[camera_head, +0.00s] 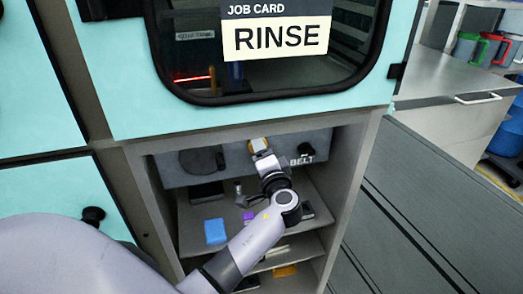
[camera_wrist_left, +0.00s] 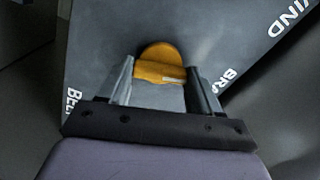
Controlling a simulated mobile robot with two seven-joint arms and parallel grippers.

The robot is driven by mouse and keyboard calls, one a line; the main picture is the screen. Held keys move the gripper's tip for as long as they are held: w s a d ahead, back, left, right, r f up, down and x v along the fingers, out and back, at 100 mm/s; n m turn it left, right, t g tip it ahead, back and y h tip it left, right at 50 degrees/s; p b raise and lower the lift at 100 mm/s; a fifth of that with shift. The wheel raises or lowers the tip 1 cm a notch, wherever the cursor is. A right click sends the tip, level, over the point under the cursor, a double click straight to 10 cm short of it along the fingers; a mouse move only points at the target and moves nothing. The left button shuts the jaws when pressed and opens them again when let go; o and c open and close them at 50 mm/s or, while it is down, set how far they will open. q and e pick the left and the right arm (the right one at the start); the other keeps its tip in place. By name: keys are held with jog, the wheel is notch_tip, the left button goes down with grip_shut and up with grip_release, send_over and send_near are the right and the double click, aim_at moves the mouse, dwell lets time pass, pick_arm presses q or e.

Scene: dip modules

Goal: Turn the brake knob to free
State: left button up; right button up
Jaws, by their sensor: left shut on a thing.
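The brake knob is a yellow-orange rounded knob (camera_wrist_left: 160,62) on a dark grey panel (camera_wrist_left: 95,45); in the head view it shows as a small yellow patch (camera_head: 258,144). A white pointer line runs across its lower part. My left gripper (camera_head: 262,153) reaches into the cabinet recess and is shut on this knob, one finger on each side of it in the left wrist view. My right gripper is not in view.
The panel also bears "BELT" (camera_head: 302,160) and a dark knob (camera_head: 305,148). Below, a shelf (camera_head: 190,222) holds a blue block (camera_head: 215,231) and a small purple block (camera_head: 248,215). The recess side walls stand close around my arm. A "RINSE" card (camera_head: 281,38) hangs above.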

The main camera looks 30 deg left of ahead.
pick_arm(q)
jog(key=shift+r+m+p, duration=0.1)
jog(key=shift+m+p, duration=0.5)
jog(key=shift+m, duration=1.4)
jog(key=o, duration=1.1)
jog(key=shift+c, duration=0.2)
jog(key=b+v, duration=0.1)
jog(key=v, duration=0.6)
